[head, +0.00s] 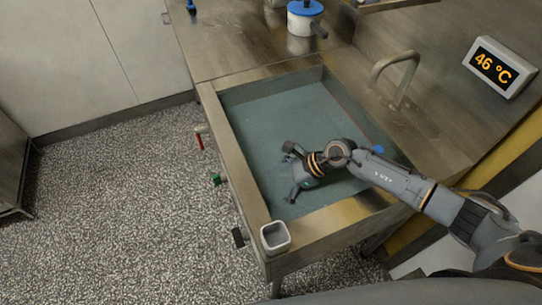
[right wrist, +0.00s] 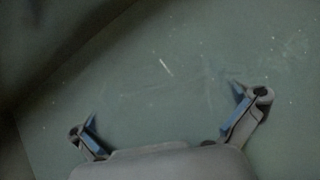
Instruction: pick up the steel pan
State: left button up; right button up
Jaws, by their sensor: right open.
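My right gripper (head: 291,172) is inside the sink basin (head: 240,200), over its blue-green bottom. Its fingers are spread, with nothing between them. In the right wrist view the open gripper (right wrist: 165,120) faces a bare green surface with scratches and a small pale streak. I cannot clearly make out a steel pan in either view. A small square grey metal-looking container (head: 275,237) stands on the basin's front corner, apart from the gripper. I cannot tell if it is the pan. My left gripper is not in view.
A tap (head: 397,78) rises behind the basin's right rim. A white pot with a blue lid (head: 303,20) stands on the steel counter at the back. Coloured valve handles (head: 216,179) stick out at the front. The speckled floor is clear.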

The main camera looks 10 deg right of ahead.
jog(key=shift+x, duration=0.75)
jog(key=shift+r, duration=0.1)
jog(key=c, duration=1.2)
